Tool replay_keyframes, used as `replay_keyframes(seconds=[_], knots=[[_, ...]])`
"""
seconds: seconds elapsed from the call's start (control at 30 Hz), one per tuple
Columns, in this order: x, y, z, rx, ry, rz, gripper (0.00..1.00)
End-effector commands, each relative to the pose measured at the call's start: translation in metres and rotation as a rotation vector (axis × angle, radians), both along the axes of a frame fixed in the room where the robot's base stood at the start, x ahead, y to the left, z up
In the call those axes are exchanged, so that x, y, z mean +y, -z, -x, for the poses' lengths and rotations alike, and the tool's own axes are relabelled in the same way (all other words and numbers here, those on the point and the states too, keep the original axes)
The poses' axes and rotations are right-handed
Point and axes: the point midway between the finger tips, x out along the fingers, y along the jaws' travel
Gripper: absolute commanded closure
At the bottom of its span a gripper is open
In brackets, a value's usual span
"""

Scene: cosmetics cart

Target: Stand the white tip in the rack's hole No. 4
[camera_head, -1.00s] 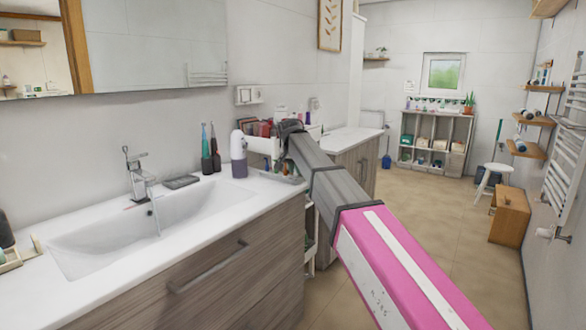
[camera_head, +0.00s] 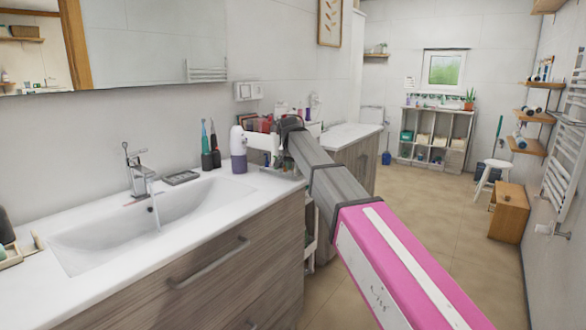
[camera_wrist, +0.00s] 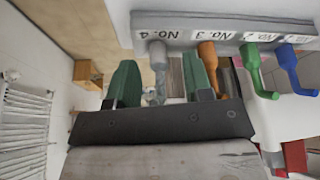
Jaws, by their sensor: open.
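In the wrist view a grey rack (camera_wrist: 185,19) runs along the top, its labels appearing upside down. The white tip (camera_wrist: 157,56), pale grey here, stands at the No. 4 label, at the left end of the row. Whether it is fully seated cannot be told. My gripper (camera_wrist: 160,76) is open, its green fingers apart on either side of the white tip, with a visible gap to each. In the head view my arm covers the gripper and most of the rack area.
Orange (camera_wrist: 208,56), green (camera_wrist: 251,60) and blue (camera_wrist: 286,58) tips stand along the rack to the right of the white one. In the head view a soap dispenser (camera_head: 238,152) and toothbrushes (camera_head: 208,140) stand on the sink counter near my arm.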

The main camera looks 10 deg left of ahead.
Motion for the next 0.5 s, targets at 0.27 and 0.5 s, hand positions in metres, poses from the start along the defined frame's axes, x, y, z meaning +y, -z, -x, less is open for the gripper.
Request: replay_keyframes(seconds=[0.27, 0.5], knots=[[0.005, -0.039, 0.02, -0.001, 0.0, -0.001, 0.54], [0.01, -0.077, 0.04, -0.001, -0.001, -0.002, 0.54]])
